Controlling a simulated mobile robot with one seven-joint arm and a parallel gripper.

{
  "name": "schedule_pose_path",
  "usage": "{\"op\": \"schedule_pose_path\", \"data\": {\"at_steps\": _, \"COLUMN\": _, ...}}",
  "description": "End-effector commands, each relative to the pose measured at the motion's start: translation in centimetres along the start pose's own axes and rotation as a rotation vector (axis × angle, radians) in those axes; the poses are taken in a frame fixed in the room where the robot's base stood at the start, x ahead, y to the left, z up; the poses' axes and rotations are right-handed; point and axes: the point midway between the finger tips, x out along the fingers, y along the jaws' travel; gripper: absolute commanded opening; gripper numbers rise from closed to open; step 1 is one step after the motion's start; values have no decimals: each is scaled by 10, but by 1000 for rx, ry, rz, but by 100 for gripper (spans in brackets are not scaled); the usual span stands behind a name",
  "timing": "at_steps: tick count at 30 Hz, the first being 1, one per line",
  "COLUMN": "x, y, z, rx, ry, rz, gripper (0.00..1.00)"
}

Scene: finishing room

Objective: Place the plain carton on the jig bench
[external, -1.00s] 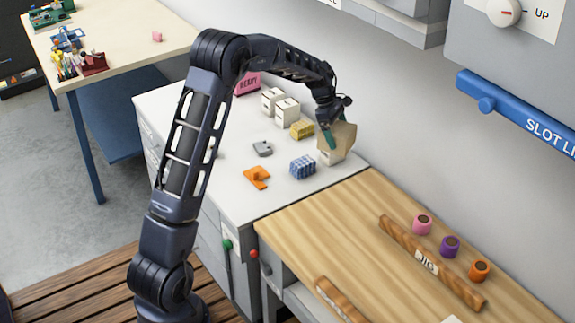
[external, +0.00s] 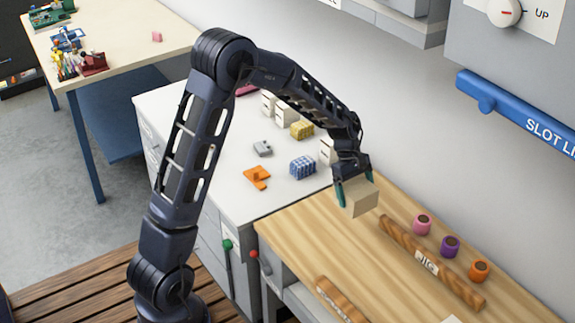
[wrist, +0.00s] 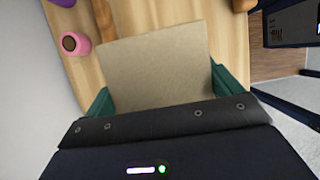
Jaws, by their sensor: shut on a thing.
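The plain carton (external: 358,196) is a tan box with no marks that I can see. My gripper (external: 355,188) is shut on it, with a teal finger on each side. The carton is over the far-left part of the wooden jig bench (external: 300,235); I cannot tell how high above the top it is. In the wrist view the plain carton (wrist: 160,65) fills the space between the teal fingers, with the bench's wood grain behind it.
A wooden bar labelled JIG (external: 430,262) lies on the bench, beside pink (external: 421,224), purple (external: 450,246) and orange (external: 479,270) spools. A second bar (external: 340,300) lies at the front. The white counter (external: 225,190) holds white boxes, a yellow block (external: 302,130) and a blue checked box (external: 302,167).

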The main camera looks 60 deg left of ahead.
Motion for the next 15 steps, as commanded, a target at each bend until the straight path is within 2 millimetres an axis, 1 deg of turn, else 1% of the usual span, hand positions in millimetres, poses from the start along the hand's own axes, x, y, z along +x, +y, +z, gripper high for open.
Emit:
{"op": "schedule_pose_path", "data": {"at_steps": 1, "x": 11, "y": -1, "z": -4, "rx": -2, "ry": -2, "rz": -4, "gripper": 63}}
{"op": "schedule_pose_path", "data": {"at_steps": 9, "x": 65, "y": -1, "z": -27, "rx": -3, "ry": -1, "rz": -3, "gripper": 63}}
{"op": "schedule_pose_path", "data": {"at_steps": 12, "x": 82, "y": 0, "z": -34, "rx": -2, "ry": -1, "rz": -3, "gripper": 63}}
{"op": "schedule_pose_path", "data": {"at_steps": 15, "x": 95, "y": 0, "z": -39, "rx": -1, "ry": -1, "rz": -2, "gripper": 63}}
